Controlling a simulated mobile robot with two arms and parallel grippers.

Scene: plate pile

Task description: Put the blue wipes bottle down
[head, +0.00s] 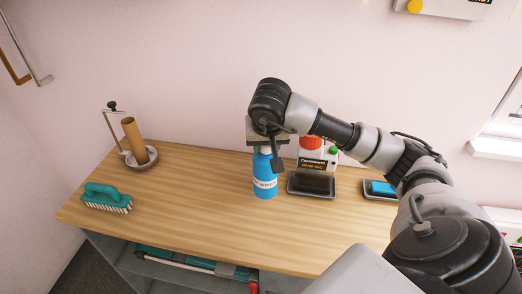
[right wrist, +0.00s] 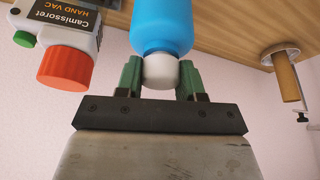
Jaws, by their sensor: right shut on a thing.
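The blue wipes bottle (head: 265,180) stands upright at the back middle of the wooden table, with its base at or very near the tabletop; I cannot tell whether it touches. In the right wrist view the bottle (right wrist: 163,28) shows its blue body and white cap. My right gripper (right wrist: 160,78) has its green fingers shut on the white cap, one finger on each side. In the head view the right gripper (head: 264,147) comes down on the bottle from above, and my wrist hides most of its fingers. My left gripper is not in view.
Another tray (head: 378,196) holds a blue item. A teal brush (head: 106,197) and a paper roll holder (head: 136,145) are at left. The wooden table (head: 195,205) is clear between.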

